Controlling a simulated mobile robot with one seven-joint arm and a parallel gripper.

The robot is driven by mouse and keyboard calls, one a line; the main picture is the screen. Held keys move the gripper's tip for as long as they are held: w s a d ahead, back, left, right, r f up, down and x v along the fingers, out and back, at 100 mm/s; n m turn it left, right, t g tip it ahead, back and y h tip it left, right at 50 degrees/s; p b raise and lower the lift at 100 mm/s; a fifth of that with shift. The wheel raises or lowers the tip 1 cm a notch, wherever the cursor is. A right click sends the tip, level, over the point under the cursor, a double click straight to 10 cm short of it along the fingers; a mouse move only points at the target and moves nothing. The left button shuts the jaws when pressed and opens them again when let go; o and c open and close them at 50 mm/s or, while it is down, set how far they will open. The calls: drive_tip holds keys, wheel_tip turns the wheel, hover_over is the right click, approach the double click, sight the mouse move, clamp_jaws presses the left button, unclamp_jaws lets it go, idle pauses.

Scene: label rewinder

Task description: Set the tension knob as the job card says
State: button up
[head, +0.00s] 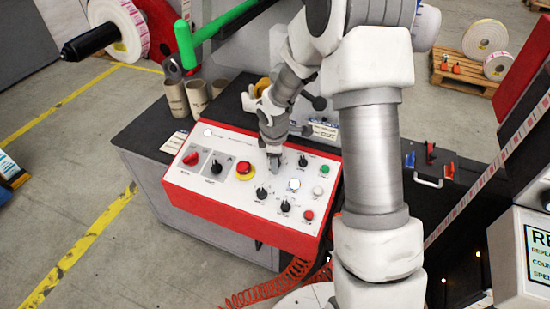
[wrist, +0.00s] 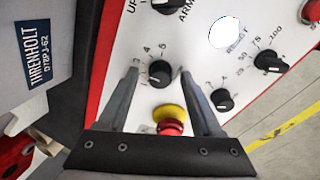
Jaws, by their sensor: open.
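The control panel (head: 225,188) has a white face with red sides and several black knobs. My gripper (head: 274,168) is over the panel's upper middle, pointing down. In the wrist view my gripper (wrist: 159,71) is open, one finger on each side of a black knob (wrist: 160,73) with numbers around it; 4 and 5 are readable. I see no clear contact with the knob. Its name label and exact setting cannot be read. In the head view my gripper hides this knob. A card (head: 325,130) behind the panel and another card (head: 175,143) left of it have unreadable small text.
Close to the fingers are the red emergency button (wrist: 171,127) on its yellow base, a second knob (wrist: 222,99), a third knob (wrist: 269,61) and a lit white button (wrist: 223,32). Cardboard cores (head: 176,97) stand on the dark bench. A green bar (head: 225,20) is above them.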

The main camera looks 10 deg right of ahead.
clamp_jaws()
drive_tip(key=shift+m+b, duration=0.3)
drive_tip(key=shift+b, duration=0.05)
drive_tip(key=shift+f+m+b, duration=0.15)
drive_tip(key=shift+m+b, duration=1.05)
drive_tip(key=shift+b, duration=0.05)
drive_tip(key=shift+m+t+b, duration=0.3)
drive_tip(key=shift+m+b, duration=1.25)
drive_tip(key=shift+m, duration=0.35)
unclamp_jaws()
